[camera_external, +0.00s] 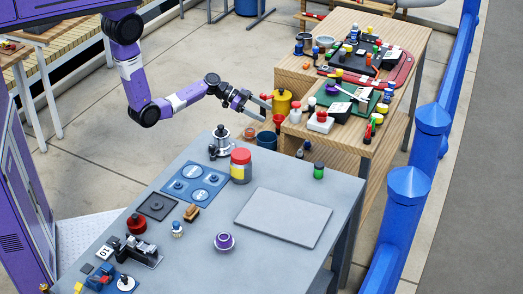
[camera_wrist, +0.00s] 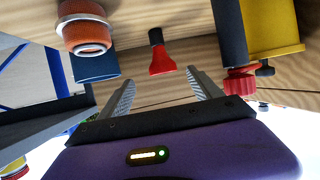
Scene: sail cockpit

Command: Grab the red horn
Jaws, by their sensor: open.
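The red horn (camera_wrist: 162,62) has a flared red bell and a black bulb. In the wrist view it stands out against a wooden surface, ahead of my gripper (camera_wrist: 160,80) and roughly between its two fingertips. The fingers are apart with nothing between them, and a gap to the horn seems to remain. In the external view my gripper (camera_external: 266,107) is stretched out to the right, beside the wooden bench. A small red piece just beyond its fingertips looks like the horn (camera_external: 278,119).
A yellow pot (camera_external: 282,102) with a black lid is close to my fingers. A blue cup (camera_external: 266,140) and an orange-ringed item (camera_wrist: 85,35) are nearby. The grey table (camera_external: 190,250) holds a red-lidded jar (camera_external: 241,168).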

